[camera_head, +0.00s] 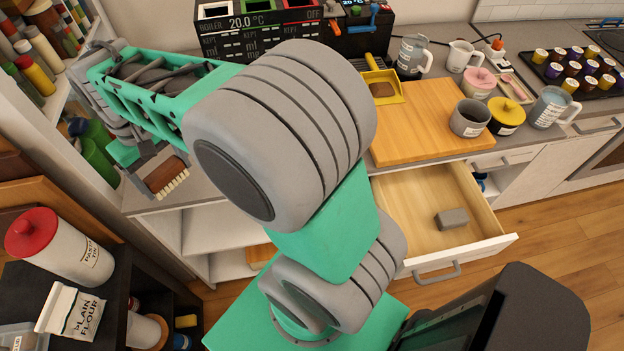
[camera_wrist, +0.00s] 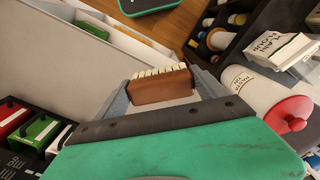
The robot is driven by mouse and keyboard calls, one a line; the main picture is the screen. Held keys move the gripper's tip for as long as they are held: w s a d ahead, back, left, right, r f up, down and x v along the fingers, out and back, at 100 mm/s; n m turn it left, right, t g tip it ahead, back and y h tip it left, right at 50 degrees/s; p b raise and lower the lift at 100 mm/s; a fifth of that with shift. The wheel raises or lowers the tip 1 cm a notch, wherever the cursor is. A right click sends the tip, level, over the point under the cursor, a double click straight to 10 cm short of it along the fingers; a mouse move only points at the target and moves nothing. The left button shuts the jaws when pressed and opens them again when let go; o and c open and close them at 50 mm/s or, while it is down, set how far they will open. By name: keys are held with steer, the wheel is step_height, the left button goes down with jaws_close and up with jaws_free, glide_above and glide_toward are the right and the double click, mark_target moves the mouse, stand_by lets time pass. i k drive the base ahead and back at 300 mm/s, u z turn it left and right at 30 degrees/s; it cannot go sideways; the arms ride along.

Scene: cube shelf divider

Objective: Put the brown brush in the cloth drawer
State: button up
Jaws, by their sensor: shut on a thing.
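My gripper (camera_head: 157,172) is at the left in the head view, shut on the brown brush (camera_head: 166,176). The brush has a brown wooden back and pale bristles. In the wrist view, the brush (camera_wrist: 162,88) sits between the two grey fingers of my gripper (camera_wrist: 163,84), bristles pointing away from the palm. A pulled-out wooden drawer (camera_head: 418,190) with a white front is at the right, well apart from my gripper. A small grey block-like item (camera_head: 451,219) lies in it. No label shows on the drawer, so I cannot tell whether it is the cloth drawer.
A mug (camera_head: 469,118) and a yellow-lidded pot (camera_head: 505,116) stand nearby. A red-lidded tin (camera_head: 62,250) and a flour bag (camera_head: 72,312) stand at lower left.

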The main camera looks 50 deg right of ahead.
mark_target(426, 213)
steer(key=u, duration=0.2)
steer(key=k, duration=0.9)
steer(key=z, duration=0.55)
